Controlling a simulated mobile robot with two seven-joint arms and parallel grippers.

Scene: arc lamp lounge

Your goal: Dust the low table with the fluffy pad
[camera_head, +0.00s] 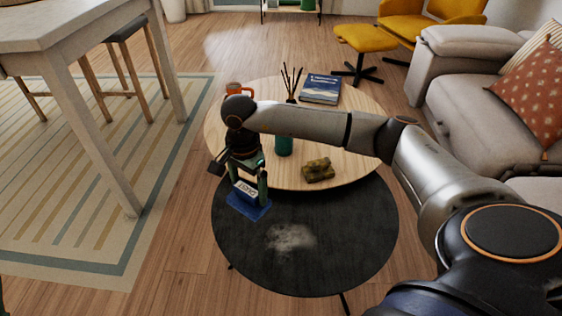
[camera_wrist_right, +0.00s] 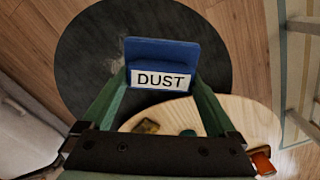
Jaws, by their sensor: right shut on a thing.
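The low table (camera_head: 345,240) is round and black, with a pale grey dust patch (camera_head: 291,238) near its middle. In the right wrist view the black top (camera_wrist_right: 205,50) lies beyond the pad. My right gripper (camera_head: 249,188) is shut on the fluffy pad (camera_head: 250,205), a blue block with a white DUST label. The pad also shows between the fingers in the right wrist view (camera_wrist_right: 162,53). It is at the black table's far left part, left of and beyond the dust patch. I cannot tell whether it touches the top.
A round wooden table (camera_head: 355,120) overlaps the black table's far side. A sofa (camera_head: 465,100) stands right, a tall table (camera_head: 60,40) left.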

